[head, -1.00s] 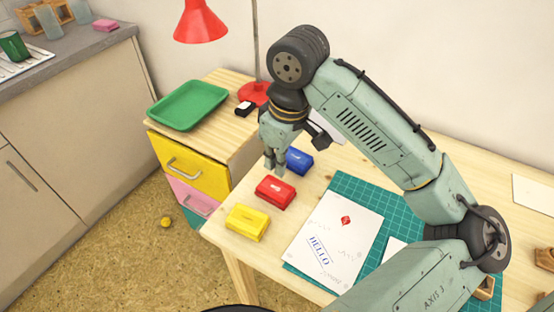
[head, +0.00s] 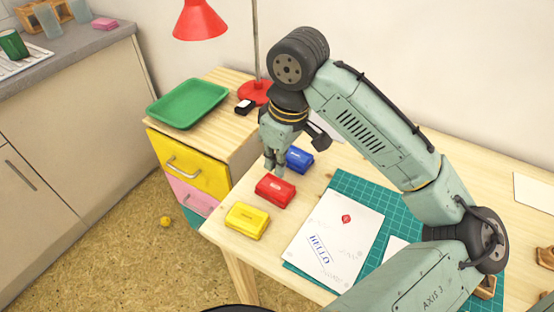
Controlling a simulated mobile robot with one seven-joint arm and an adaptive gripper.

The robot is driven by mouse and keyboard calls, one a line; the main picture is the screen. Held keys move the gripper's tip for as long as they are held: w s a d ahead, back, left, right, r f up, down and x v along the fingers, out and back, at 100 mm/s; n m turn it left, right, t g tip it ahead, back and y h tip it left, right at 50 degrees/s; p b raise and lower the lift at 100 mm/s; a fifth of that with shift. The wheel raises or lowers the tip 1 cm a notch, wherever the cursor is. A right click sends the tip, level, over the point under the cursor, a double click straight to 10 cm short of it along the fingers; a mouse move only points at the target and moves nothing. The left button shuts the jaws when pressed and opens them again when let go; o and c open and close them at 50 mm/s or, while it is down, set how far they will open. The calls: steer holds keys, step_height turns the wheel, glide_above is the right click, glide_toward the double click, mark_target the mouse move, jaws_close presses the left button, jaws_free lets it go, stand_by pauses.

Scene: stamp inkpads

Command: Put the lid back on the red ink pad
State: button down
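The red ink pad (head: 275,191) sits on the wooden table between the yellow and blue pads. Its top is red with a small pale label, and it looks covered by its lid. No separate red lid shows on the table. My gripper (head: 274,170) points down just behind the red pad, at its far edge. Its fingers are close together and small in view, so I cannot tell whether they are open or shut. Nothing shows held in them. I cannot tell whether the fingertips touch the red pad.
The yellow ink pad (head: 247,220) is in front to the left, and the blue ink pad (head: 298,160) is behind, beside my gripper. A green cutting mat (head: 350,184) with stamped paper (head: 335,238) lies right. A red lamp (head: 200,22) and green tray (head: 187,104) are at back left.

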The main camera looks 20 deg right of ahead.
mark_target(276, 186)
steer(key=shift+f+b, duration=1.8)
steer(key=shift+f, duration=0.95)
steer(key=shift+r, duration=0.1)
steer(key=shift+r+p, duration=3.55)
steer(key=shift+p, duration=0.05)
